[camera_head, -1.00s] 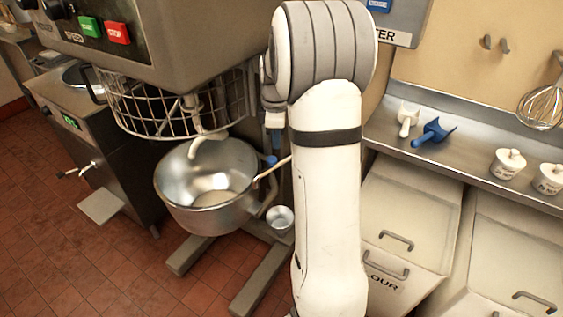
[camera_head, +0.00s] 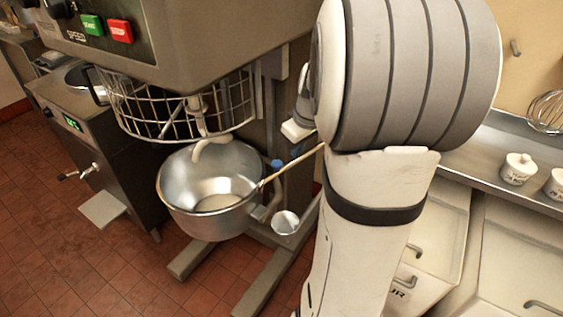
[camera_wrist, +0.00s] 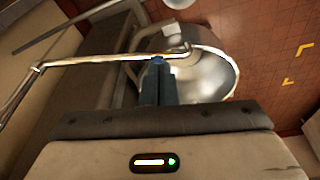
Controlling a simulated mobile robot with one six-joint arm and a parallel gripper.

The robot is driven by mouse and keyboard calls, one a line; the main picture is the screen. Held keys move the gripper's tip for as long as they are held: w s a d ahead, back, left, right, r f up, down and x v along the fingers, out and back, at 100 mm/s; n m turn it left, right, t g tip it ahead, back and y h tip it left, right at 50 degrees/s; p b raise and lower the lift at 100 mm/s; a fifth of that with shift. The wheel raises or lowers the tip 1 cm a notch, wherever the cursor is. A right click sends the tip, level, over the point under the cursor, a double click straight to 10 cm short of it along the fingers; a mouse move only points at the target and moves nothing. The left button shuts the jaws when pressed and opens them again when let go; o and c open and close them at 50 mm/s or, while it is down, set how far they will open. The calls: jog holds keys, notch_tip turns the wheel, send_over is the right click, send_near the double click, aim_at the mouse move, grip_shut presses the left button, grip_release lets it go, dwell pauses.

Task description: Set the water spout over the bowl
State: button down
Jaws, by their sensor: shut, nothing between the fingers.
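The steel mixing bowl (camera_head: 180,200) sits under the mixer's wire guard, with some pale contents at its bottom. It also shows in the wrist view (camera_wrist: 222,75). The water spout (camera_head: 295,166) is a thin metal pipe whose tip appears at the bowl's right rim in the head view. In the wrist view the spout (camera_wrist: 100,59) runs from the left, and its bent end overlaps the bowl's edge. My gripper (camera_wrist: 158,62) has blue fingers, shut and empty, with their tips at the pipe; I cannot tell if they touch it. My arm hides the spout's base in the head view.
The mixer's wire guard (camera_head: 175,108) and hook (camera_head: 210,148) hang over the bowl. A small metal cup (camera_head: 286,222) is at the bowl's right. A steel counter (camera_head: 475,155) with white pots is at right. Tiled floor (camera_head: 70,240) is open at left.

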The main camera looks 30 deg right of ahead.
jog(key=w+f+m+p, duration=0.2)
jog(key=w+f, duration=0.4)
jog(key=f, duration=0.4)
jog(key=shift+a+t, duration=0.3)
